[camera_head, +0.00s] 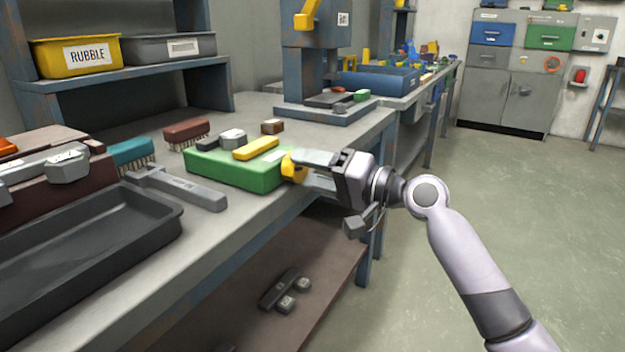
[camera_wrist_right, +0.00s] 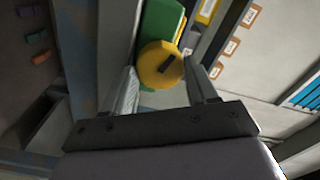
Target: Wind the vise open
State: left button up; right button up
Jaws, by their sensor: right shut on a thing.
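The green vise (camera_head: 237,172) sits at the front edge of the workbench, with a yellow bar (camera_head: 256,148) and a grey block (camera_head: 232,138) on top of it. Its round yellow winding knob (camera_head: 289,167) faces right, off the bench edge. My right gripper (camera_head: 303,165) reaches in from the right and is shut on the knob. In the right wrist view the knob (camera_wrist_right: 161,66) sits between the two fingers, with the green vise body (camera_wrist_right: 158,22) behind it. How far apart the vise jaws stand is hard to tell. My left gripper is not in view.
A black tray (camera_head: 168,228), a grey hammer-like tool (camera_head: 185,188) and two brushes, teal (camera_head: 130,151) and dark red (camera_head: 187,128), lie left of the vise. A drill press base (camera_head: 325,112) stands behind. Open floor (camera_head: 480,200) lies to the right.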

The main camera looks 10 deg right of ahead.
jog(key=n+b, duration=0.1)
jog(key=n, duration=0.1)
jog(key=shift+f+n, duration=0.1)
jog(key=shift+n, duration=0.2)
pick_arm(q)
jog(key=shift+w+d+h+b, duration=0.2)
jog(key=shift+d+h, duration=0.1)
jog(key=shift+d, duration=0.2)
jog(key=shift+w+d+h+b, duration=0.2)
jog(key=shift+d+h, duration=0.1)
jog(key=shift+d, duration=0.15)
pick_arm(e)
jog(key=shift+n, duration=0.5)
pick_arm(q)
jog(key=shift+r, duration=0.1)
pick_arm(e)
jog(key=o, duration=1.1)
jog(key=shift+c, duration=0.2)
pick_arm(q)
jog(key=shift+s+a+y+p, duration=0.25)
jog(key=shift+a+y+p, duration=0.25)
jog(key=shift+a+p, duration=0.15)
pick_arm(e)
jog(key=v, duration=0.7)
